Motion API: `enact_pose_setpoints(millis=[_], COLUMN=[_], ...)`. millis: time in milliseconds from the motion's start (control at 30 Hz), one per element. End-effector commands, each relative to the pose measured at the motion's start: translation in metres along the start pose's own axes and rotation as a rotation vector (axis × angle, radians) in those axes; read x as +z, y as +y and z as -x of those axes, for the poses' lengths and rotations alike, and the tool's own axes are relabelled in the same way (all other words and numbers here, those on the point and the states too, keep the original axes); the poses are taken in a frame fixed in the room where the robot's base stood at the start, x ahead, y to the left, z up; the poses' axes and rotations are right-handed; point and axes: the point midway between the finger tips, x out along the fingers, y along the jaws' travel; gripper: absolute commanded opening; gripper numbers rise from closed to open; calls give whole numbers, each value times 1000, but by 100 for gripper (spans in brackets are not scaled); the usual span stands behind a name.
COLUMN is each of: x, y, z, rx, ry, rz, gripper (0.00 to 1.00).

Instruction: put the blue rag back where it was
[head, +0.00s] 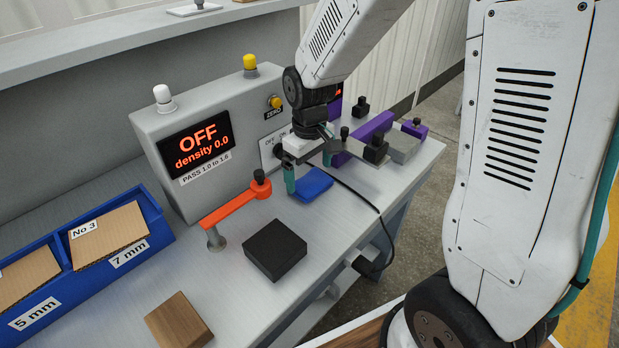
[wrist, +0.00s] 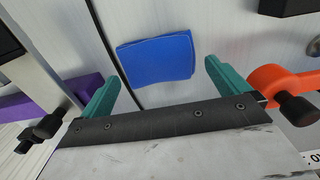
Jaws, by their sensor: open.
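The blue rag (head: 312,184) lies flat on the grey bench top, in front of the control box. My gripper (head: 309,172) is over the bench right at the rag, with its teal fingers apart and nothing between them that I can see held. In the wrist view the rag (wrist: 156,57) lies beyond the fingertips of my gripper (wrist: 163,75), roughly centred between them. A black cable runs along the rag's left side in that view.
An orange lever (head: 236,202) and a black block (head: 275,250) are left of the rag. A purple fixture (head: 362,138) with black knobs stands to the right. The control box (head: 204,146) reads OFF, density 0.0. Blue bins (head: 158,240) and a wooden block (head: 179,326) are at left.

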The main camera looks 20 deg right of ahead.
Motion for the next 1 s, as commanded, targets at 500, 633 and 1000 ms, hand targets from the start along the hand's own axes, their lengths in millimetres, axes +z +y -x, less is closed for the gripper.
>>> enact_pose_setpoints(millis=[500,633,1000], x=[5,25,132], y=[-2,-5,-29], z=[54,77,152], rx=[3,8,21], ry=[8,23,78], rz=[-8,-45,-228], gripper=[100,100,100])
